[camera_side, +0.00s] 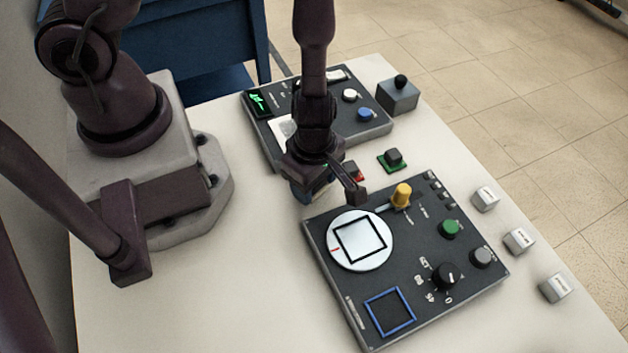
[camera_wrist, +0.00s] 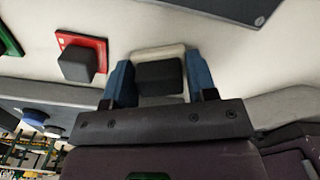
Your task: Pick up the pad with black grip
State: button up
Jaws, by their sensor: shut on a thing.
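My gripper (camera_wrist: 159,80) is shut on a pale pad's black grip (camera_wrist: 159,76), with one blue finger on each side. The pad (camera_wrist: 158,52) shows as a whitish rim behind the black grip. In the side view my gripper (camera_side: 312,192) is low over the table, between the two panels. The held pad is hidden there behind the gripper, so I cannot tell whether it touches the table. A red pad with a dark grip (camera_wrist: 78,62) lies to the left in the wrist view. A green pad with a dark grip (camera_side: 392,158) lies right of the gripper in the side view.
The front panel (camera_side: 420,305) has a white disc (camera_side: 345,262) with a black square outline, a blue square outline and several knobs. A rear panel (camera_side: 378,130) has buttons. A joystick box (camera_side: 398,94) and several small pale blocks (camera_side: 519,241) stand at right.

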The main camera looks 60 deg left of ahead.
jog(key=shift+r, duration=0.1)
jog(key=shift+r, duration=4.9)
